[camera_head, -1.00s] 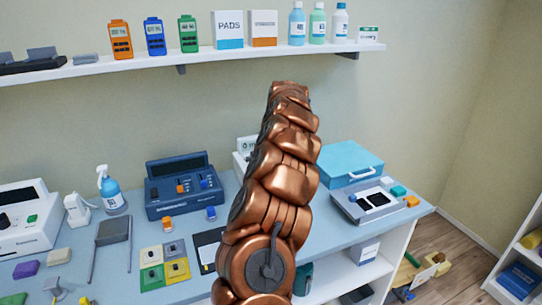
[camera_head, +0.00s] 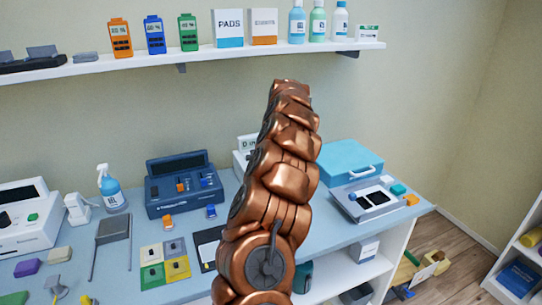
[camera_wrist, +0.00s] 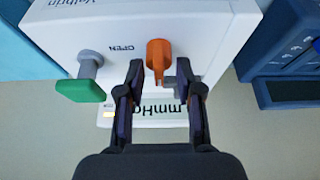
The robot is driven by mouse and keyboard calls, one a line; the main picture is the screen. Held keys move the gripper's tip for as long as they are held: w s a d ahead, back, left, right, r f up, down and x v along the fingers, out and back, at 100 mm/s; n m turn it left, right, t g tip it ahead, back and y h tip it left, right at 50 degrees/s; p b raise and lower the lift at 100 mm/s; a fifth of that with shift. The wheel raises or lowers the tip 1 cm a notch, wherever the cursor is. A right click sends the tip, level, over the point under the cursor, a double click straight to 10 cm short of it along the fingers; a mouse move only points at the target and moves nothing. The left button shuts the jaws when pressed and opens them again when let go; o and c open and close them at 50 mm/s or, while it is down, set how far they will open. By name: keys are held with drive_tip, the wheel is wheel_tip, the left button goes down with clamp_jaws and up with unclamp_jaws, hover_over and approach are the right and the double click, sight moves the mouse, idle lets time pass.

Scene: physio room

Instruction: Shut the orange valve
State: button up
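The orange valve (camera_wrist: 158,58) is a lever handle on a white device (camera_wrist: 215,22), seen upside down in the wrist view. Its narrow end points toward my gripper. The word OPEN is printed to its left. My gripper (camera_wrist: 160,72) is open, with one finger on each side of the lever's narrow end and visible gaps between. I cannot tell how deep the fingertips reach. In the head view, a white device (camera_head: 245,145) shows partly behind my arm, and my gripper is hidden there.
A green-handled valve (camera_wrist: 80,90) sits left of the gripper in the wrist view. A dark blue console (camera_wrist: 285,55) stands to the right. In the head view, a turquoise case (camera_head: 345,160) and a blue console (camera_head: 183,188) flank the arm.

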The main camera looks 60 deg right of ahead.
drive_tip(key=v, duration=1.2)
idle(0.3)
drive_tip(key=w+a+r+n+y, duration=0.15)
drive_tip(key=w+a, duration=0.25)
drive_tip(key=a, duration=0.9)
drive_tip(key=w+a+n+y, duration=0.2)
drive_tip(key=w+a+n, duration=0.15)
drive_tip(key=a, duration=0.95)
drive_tip(key=s+a+f+n+g, duration=0.1)
drive_tip(key=s+a, duration=0.2)
drive_tip(key=a, duration=0.9)
drive_tip(key=s+a+f+n+g, duration=0.1)
drive_tip(key=s+a+f+g, duration=0.35)
drive_tip(key=s+a, duration=0.75)
drive_tip(key=s+a+f, duration=0.2)
drive_tip(key=s+f, duration=0.2)
drive_tip(key=s, duration=0.3)
drive_tip(key=s+a+f, duration=0.2)
drive_tip(key=s+f, duration=0.2)
drive_tip(key=s, duration=0.3)
drive_tip(key=shift+s+f+h, duration=0.15)
drive_tip(key=shift+s+h, duration=0.1)
drive_tip(key=shift+h, duration=0.2)
